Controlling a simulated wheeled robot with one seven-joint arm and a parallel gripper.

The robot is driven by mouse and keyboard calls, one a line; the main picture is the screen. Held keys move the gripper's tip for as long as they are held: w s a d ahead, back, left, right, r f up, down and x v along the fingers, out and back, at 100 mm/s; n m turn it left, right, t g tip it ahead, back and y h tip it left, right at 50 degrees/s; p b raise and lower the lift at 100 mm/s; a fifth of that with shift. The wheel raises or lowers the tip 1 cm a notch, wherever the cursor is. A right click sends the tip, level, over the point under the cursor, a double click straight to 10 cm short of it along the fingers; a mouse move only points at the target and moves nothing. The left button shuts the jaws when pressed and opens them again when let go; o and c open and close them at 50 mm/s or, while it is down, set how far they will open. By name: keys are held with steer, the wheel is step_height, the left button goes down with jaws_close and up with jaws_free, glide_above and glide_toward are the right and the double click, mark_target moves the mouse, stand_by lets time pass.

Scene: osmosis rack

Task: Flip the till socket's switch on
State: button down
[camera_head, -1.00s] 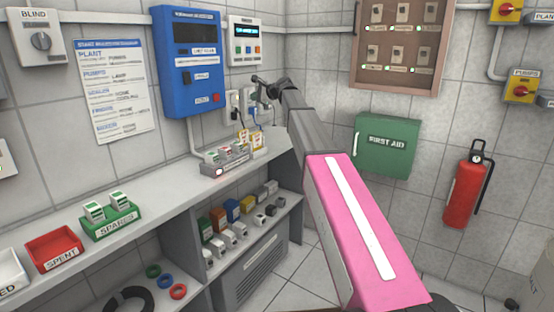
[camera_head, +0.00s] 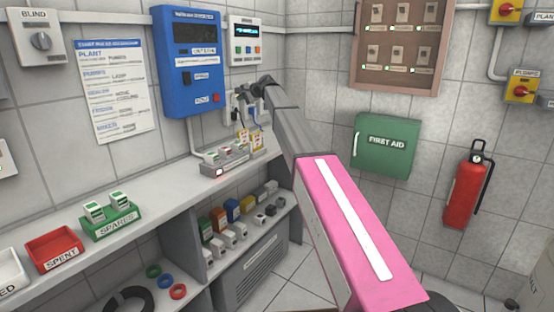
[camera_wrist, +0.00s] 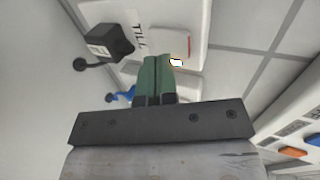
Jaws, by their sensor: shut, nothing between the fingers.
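The till socket (camera_wrist: 193,15), a white wall plate marked TILL, fills the top of the wrist view. A black plug (camera_wrist: 108,42) sits in it. Its pale rocker switch (camera_wrist: 169,42) has a red edge, and a small light patch glows beside it. I cannot tell the switch's position. My gripper (camera_wrist: 157,62) has green fingers, shut and empty, with tips close to the switch's lower edge; contact cannot be made out. In the head view my gripper (camera_head: 240,112) is in front of the wall sockets and hides much of them.
A second socket with a blue plug (camera_wrist: 126,94) is close beside my fingers. The blue wall unit (camera_head: 191,62) and white control box (camera_head: 245,42) are nearby. A grey power strip (camera_head: 224,162) and small cards stand on the shelf below. A green first aid box (camera_head: 385,146) hangs right.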

mark_target(234, 100)
steer(key=x, duration=0.3)
steer(key=shift+w+a+r, duration=0.1)
steer(key=shift+r, duration=0.05)
steer(key=shift+f, duration=0.9)
steer(key=f+v, duration=0.1)
steer(key=v, duration=1.4)
steer(key=s+d+f+n+g+h, duration=0.15)
steer(key=s+f, duration=0.25)
steer(key=f, duration=0.4)
steer(key=s+d+f+h, duration=0.1)
steer(key=s+d+f, duration=0.25)
steer(key=f, duration=0.45)
steer(key=s+d+f+n+g+h, duration=0.1)
steer(key=s+d+f+h, duration=0.1)
steer(key=s+f, duration=0.5)
steer(key=s+d+f+n+g+h, duration=0.1)
steer(key=s+d+f, duration=0.3)
steer(key=s+f, duration=0.5)
steer(key=s+d+f+n+g+h, duration=0.2)
steer(key=s+d+f+h, duration=0.1)
steer(key=s+f, duration=0.7)
steer(key=s+d+f+n+g+h, duration=0.1)
steer(key=s+d+f, duration=0.4)
steer(key=s+f, duration=0.5)
steer(key=s+g+h, duration=0.1)
steer(key=s, duration=0.2)
steer(key=shift+s+n+g, duration=0.2)
steer(key=shift+n+g, duration=0.15)
steer(key=shift+d, duration=0.1)
